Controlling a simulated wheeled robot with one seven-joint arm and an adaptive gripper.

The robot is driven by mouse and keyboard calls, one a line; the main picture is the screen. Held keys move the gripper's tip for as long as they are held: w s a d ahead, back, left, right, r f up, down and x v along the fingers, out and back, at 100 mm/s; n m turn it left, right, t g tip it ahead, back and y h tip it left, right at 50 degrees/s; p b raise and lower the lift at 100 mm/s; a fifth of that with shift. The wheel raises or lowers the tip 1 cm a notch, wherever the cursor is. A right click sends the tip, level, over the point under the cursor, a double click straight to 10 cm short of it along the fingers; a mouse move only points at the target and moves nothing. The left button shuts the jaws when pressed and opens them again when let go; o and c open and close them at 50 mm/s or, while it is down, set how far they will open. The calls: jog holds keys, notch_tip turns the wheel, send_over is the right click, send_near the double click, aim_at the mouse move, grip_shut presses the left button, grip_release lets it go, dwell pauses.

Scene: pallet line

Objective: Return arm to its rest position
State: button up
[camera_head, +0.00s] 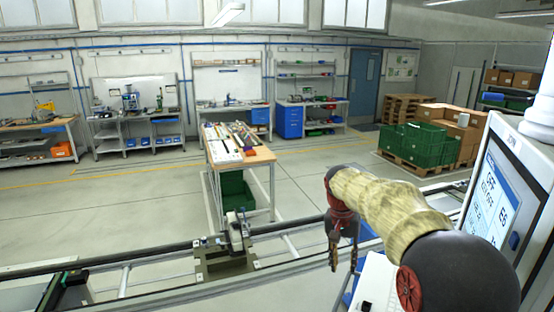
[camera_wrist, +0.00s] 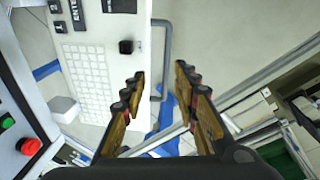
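My gripper (camera_head: 343,252) hangs at the end of my arm in the head view, pointing down near the conveyor rail. In the wrist view my gripper (camera_wrist: 160,80) shows its two fingers apart with nothing between them. Behind the fingers lie pale floor, blue strips and a thin grey bent bar. My arm comes in from the lower right of the head view, with a yellowish patterned link and a dark round joint.
A control panel with a screen (camera_head: 490,195) stands close at the right; its keyboard (camera_wrist: 92,82) shows in the wrist view. A rail (camera_head: 130,275) crosses the front. A workbench (camera_head: 262,156) stands beyond it. Green crates (camera_head: 412,146) are on a pallet. Floor at left (camera_head: 90,215) is clear.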

jog(key=s+a+f+n+t+y+b, duration=0.1)
jog(key=s+f+n+t+b, duration=0.15)
jog(key=s+b, duration=0.75)
jog(key=s+f+n+t+b, duration=0.15)
jog(key=s+f+b, duration=0.25)
jog(key=s, duration=1.3)
jog(key=s+f+t+b, duration=0.1)
jog(key=s+f+b, duration=0.3)
jog(key=s+f, duration=0.4)
jog(key=shift+a+n+t, duration=0.3)
jog(key=shift+a+n, duration=0.1)
jog(key=shift+s+d+f, duration=0.1)
jog(key=shift+s, duration=0.05)
